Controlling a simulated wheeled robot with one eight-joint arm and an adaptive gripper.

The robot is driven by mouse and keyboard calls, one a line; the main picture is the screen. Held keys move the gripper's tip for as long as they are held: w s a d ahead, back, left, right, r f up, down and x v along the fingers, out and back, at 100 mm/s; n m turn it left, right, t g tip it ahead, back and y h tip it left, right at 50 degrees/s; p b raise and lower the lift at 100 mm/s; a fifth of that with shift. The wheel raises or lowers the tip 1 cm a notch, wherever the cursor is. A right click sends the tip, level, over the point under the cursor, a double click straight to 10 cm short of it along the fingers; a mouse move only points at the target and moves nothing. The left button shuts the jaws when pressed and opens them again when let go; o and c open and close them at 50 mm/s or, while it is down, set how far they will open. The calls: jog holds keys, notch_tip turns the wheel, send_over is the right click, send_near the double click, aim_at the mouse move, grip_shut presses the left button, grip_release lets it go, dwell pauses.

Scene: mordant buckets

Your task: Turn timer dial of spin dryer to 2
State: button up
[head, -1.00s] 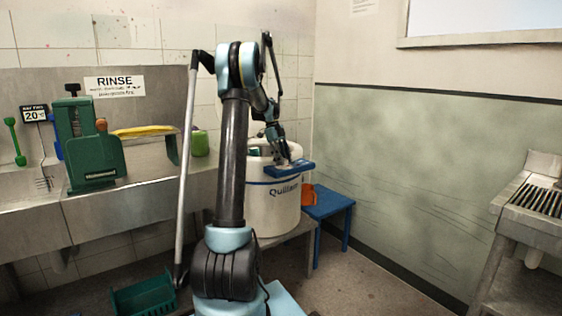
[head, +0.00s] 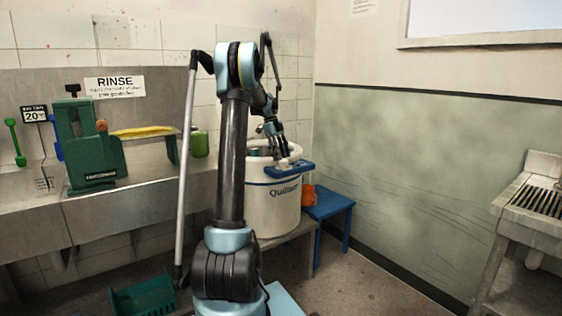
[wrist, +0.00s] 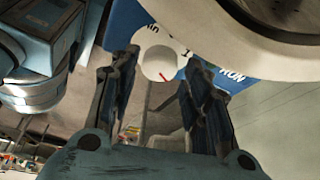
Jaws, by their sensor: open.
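The white spin dryer (head: 272,212) stands behind my arm, with a blue control panel (head: 292,169) on its rim. The pale round timer dial (wrist: 158,56) with a short red mark shows in the wrist view on a white printed plate. A "1" and part of a word are legible; I see no 2. The red mark lies at the dial's lower right edge in that view. My gripper (head: 283,155) is above the panel, pointing down. In the wrist view my open gripper (wrist: 160,66) has one finger on each side of the dial; I cannot tell whether they touch it.
A blue stool (head: 331,204) and an orange container (head: 308,195) are right of the dryer. A metal sink (head: 130,205) with a green device (head: 88,150) runs along the left wall. A green crate (head: 145,299) lies on the floor. A slatted sink stand (head: 535,200) is at right.

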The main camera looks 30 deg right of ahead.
jog(key=v, duration=0.9)
jog(key=shift+r, duration=0.1)
